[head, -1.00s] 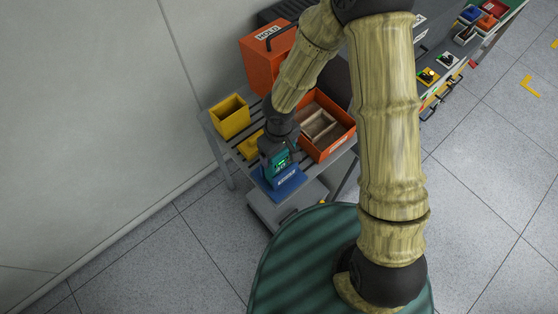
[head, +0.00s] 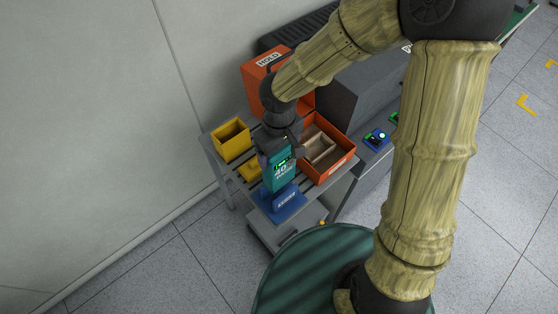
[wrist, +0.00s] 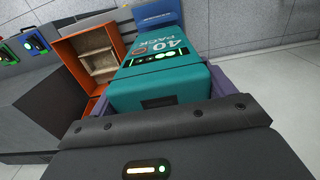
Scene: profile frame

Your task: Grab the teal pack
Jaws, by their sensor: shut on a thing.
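The teal pack (head: 282,172) is a box-shaped block with white lettering and green lights. My gripper (head: 276,158) is shut on it from above. In the wrist view the teal pack (wrist: 165,75) sits between purple-grey fingers (wrist: 225,105), and its lettering reads "40 PACK". The pack appears raised over the blue base (head: 284,203), which stands on the slatted grey table. The blue base also shows beyond the pack in the wrist view (wrist: 158,16). I cannot tell exactly how large the gap below the pack is.
An orange tray (head: 345,168) with wooden dividers stands close to the right of the pack. A yellow bin (head: 232,141) and a small yellow item (head: 250,169) are to the left. An orange box marked HOLD (head: 262,82) stands behind. The wall is at the left.

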